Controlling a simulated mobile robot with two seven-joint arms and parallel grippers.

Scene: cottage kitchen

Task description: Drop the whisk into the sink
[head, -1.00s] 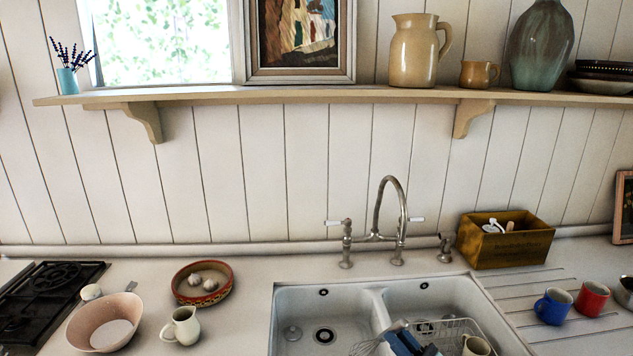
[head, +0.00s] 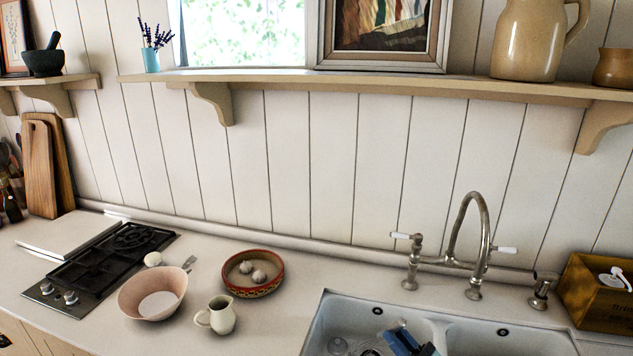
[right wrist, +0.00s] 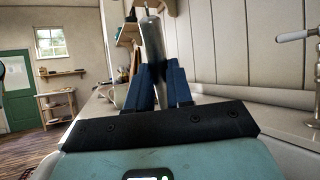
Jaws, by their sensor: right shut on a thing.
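The white double sink (head: 347,308) is at the bottom right of the head view, cut off by the lower edge. My right gripper (head: 408,343), with blue fingers, is over its left basin, near the divider. It is shut on the whisk, whose thin wires extend leftward over the basin and are hard to make out. In the right wrist view the whisk's grey metal handle (right wrist: 152,42) stands between the blue fingers (right wrist: 155,82). The exact height above the basin floor cannot be told. My left gripper is not in view.
A tap (head: 475,245) rises behind the sink. On the counter to the left are a cream jug (head: 221,316), a red-rimmed dish (head: 252,288), a pink bowl (head: 140,300) and a hob (head: 95,270). A yellow-brown box (head: 597,305) stands at the right.

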